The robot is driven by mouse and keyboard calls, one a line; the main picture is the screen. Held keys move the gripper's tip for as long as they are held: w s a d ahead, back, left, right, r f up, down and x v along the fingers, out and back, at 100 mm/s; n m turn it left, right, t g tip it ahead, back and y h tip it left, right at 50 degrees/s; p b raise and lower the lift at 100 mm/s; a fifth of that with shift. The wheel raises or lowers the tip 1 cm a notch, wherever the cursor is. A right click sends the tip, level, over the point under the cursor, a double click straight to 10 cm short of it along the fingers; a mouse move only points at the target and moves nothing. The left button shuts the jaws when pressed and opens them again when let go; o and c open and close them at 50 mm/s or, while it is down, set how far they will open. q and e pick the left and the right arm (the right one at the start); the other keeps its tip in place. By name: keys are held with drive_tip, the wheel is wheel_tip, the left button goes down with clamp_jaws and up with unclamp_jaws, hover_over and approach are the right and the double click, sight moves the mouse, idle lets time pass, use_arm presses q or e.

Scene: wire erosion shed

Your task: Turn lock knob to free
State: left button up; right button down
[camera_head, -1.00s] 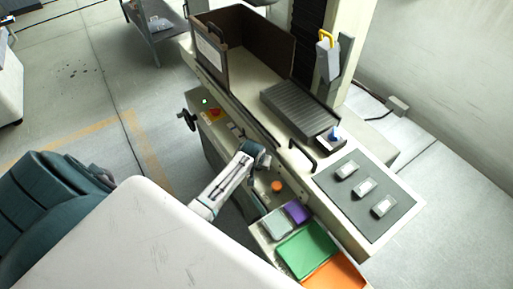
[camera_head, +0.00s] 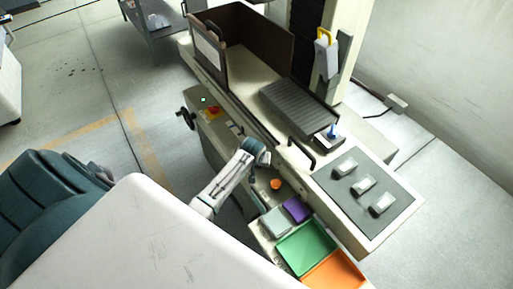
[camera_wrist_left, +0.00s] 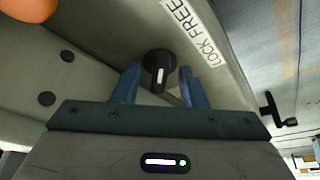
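The black lock knob (camera_wrist_left: 158,70) sits on the machine's pale front panel in the left wrist view. It has a white mark on its face, which stands roughly upright in the picture. A "LOCK FREE" label (camera_wrist_left: 193,32) is just up and right of it. My left gripper (camera_wrist_left: 159,84) is open, its two blue fingers on either side of the knob with a visible gap on each side. In the head view my left arm reaches to the machine's front and hides the knob. My right gripper is not in view.
An orange button (camera_head: 275,184) is on the front panel near my arm. A black handwheel (camera_head: 186,120) is farther left. Green (camera_head: 306,246) and orange (camera_head: 334,272) trays stand at the front right.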

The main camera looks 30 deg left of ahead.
use_arm(q)
drive_tip(key=b+v, duration=0.2)
drive_tip(key=v, duration=0.8)
drive_tip(key=shift+r+b, duration=0.35)
drive_tip(key=shift+r, duration=0.05)
drive_tip(key=shift+s+d, duration=0.1)
